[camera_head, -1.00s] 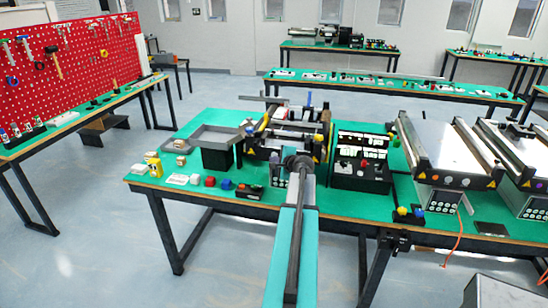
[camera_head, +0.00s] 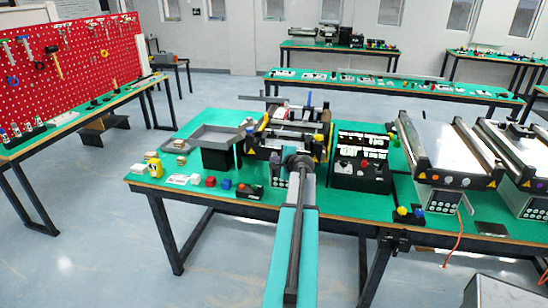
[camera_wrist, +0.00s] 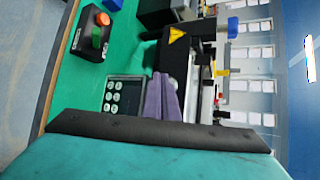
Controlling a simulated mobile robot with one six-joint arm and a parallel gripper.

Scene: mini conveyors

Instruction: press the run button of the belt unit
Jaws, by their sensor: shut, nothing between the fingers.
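The belt unit (camera_head: 318,147) stands on the green table behind my arm, which hides part of its front. In the wrist view its dark side with a yellow warning triangle (camera_wrist: 177,35) lies beyond my fingertips. A grey panel with several round white buttons (camera_wrist: 113,97) is just left of the fingers. I cannot tell which button is the run button. My gripper (camera_wrist: 160,77) is shut and empty, its purple fingers together and pointing toward the unit. Whether the tips touch anything is not clear.
A black box with an orange-red button (camera_wrist: 103,19) sits at the table's front, left of my gripper. Small blocks (camera_head: 210,181) and a grey tray (camera_head: 218,136) are further left. A black control box (camera_head: 360,183) and a wide conveyor (camera_head: 445,143) stand to the right.

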